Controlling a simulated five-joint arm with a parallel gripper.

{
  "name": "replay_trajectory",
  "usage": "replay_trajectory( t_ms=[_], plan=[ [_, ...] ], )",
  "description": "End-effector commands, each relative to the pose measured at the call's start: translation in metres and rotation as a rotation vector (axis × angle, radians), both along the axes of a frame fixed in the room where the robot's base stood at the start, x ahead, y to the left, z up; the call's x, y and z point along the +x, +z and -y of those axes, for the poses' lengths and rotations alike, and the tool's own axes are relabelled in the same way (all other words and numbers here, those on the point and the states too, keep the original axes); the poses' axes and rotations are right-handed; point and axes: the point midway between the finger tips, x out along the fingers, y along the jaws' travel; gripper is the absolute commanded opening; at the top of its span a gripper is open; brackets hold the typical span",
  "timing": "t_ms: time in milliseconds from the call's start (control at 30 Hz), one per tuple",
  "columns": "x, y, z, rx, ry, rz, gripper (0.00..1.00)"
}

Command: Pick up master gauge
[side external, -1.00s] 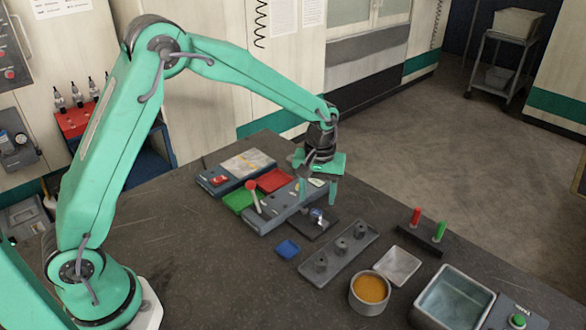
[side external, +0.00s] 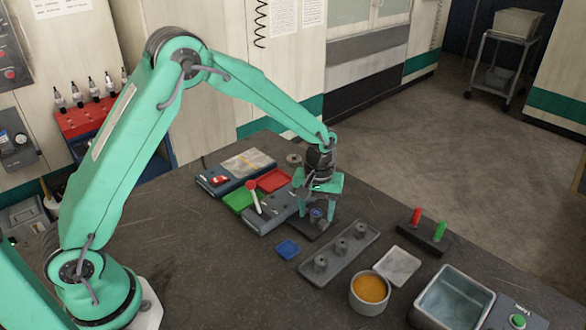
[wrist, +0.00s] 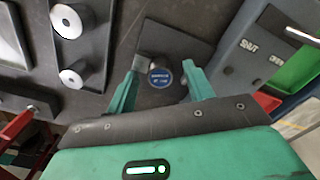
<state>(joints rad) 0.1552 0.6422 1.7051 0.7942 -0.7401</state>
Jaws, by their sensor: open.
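The master gauge (side external: 316,214) looks like a small grey metal piece with a round blue label on top. It stands on a dark square base (side external: 315,231), and the label (wrist: 160,77) faces up in the wrist view, with lettering too small to read fully. My gripper (side external: 317,211) is pointing down over it, open. In the wrist view, the two green fingers of my gripper (wrist: 162,72) are on either side of the gauge. I cannot tell whether either finger touches it. The fingers partly hide the gauge in the side view.
A grey rail (side external: 322,275) with three round posts stands close in front. A lever box (side external: 268,218), green tray (side external: 238,200) and red tray (side external: 274,180) sit to the left.

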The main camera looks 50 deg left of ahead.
Motion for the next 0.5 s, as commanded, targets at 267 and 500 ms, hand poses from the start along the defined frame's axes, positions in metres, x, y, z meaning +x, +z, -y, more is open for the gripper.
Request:
replay_trajectory(
  t_ms=[267, 500],
  plan=[
    [0.0000, 0.0002, 0.0000, 0.000, 0.000, 0.000, 0.52],
    [0.0000, 0.0003, 0.0000, 0.000, 0.000, 0.000, 0.13]
  ],
)
